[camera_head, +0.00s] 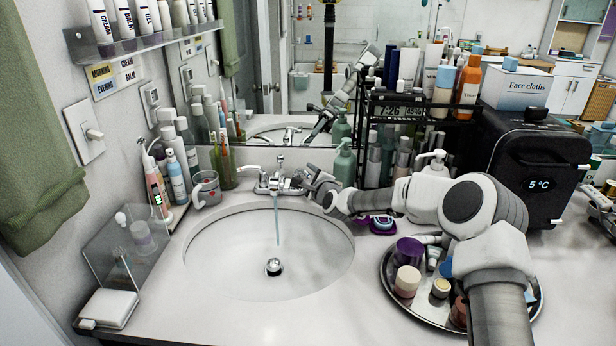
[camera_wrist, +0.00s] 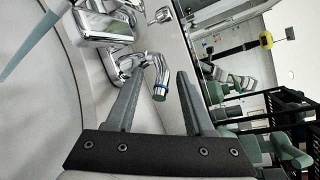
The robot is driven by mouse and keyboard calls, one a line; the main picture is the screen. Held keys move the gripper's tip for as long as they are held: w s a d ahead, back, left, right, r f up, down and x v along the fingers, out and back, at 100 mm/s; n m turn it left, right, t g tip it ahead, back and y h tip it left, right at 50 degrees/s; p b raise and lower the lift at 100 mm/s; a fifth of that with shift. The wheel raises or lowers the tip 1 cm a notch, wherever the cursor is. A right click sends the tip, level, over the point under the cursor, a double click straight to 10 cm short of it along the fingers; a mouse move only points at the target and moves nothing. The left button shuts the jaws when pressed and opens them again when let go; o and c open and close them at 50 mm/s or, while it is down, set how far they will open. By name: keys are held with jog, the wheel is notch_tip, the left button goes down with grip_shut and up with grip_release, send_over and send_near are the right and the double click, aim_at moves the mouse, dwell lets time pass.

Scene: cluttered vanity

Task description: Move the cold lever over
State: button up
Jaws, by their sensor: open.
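The chrome faucet (camera_head: 272,181) stands at the back of the sink, and a stream of water (camera_head: 277,222) falls from its spout into the basin. In the wrist view the faucet body (camera_wrist: 100,27) is at the upper left. The cold lever (camera_wrist: 158,78), chrome with a blue ring at its end, shows between my fingertips in that view. My gripper (camera_head: 314,184) is open at the faucet's right side and partly hides that lever in the head view. I cannot tell whether a finger touches it. The other lever (camera_head: 250,168) points left.
The round sink (camera_head: 215,262) lies in front. A green pump bottle (camera_head: 345,163) and black rack (camera_head: 408,108) stand behind my arm. A metal tray (camera_head: 388,285) with jars lies below it. A toothbrush cup (camera_head: 224,168) and mug (camera_head: 206,188) stand left of the faucet.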

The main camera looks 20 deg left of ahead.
grip_shut()
dwell(1.4)
